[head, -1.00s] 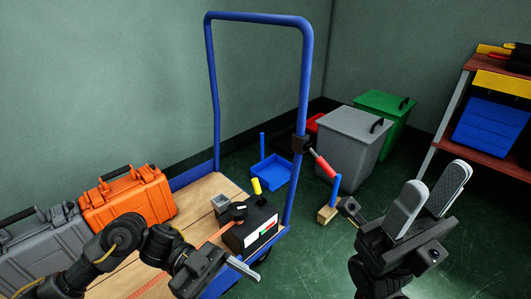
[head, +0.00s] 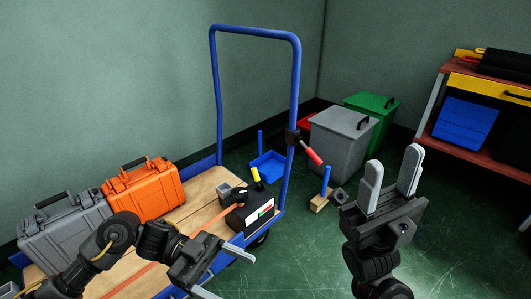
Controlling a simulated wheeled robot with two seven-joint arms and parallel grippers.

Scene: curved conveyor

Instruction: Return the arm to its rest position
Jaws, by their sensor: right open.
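My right gripper (head: 394,172) stands at the right over the green floor, in front of the grey bin. Its two grey fingers point up and are spread, with nothing between them. My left gripper (head: 222,272) is low in the middle, by the near edge of the cart. Its fingers are apart with nothing visible between them, and one finger is partly cut off by the bottom edge.
The blue-framed cart (head: 296,110) carries an orange case (head: 145,190), a grey case (head: 62,232) and a black box (head: 248,213). A grey bin (head: 340,145), a green bin (head: 374,112) and a shelf (head: 462,144) stand behind. Floor at lower right is clear.

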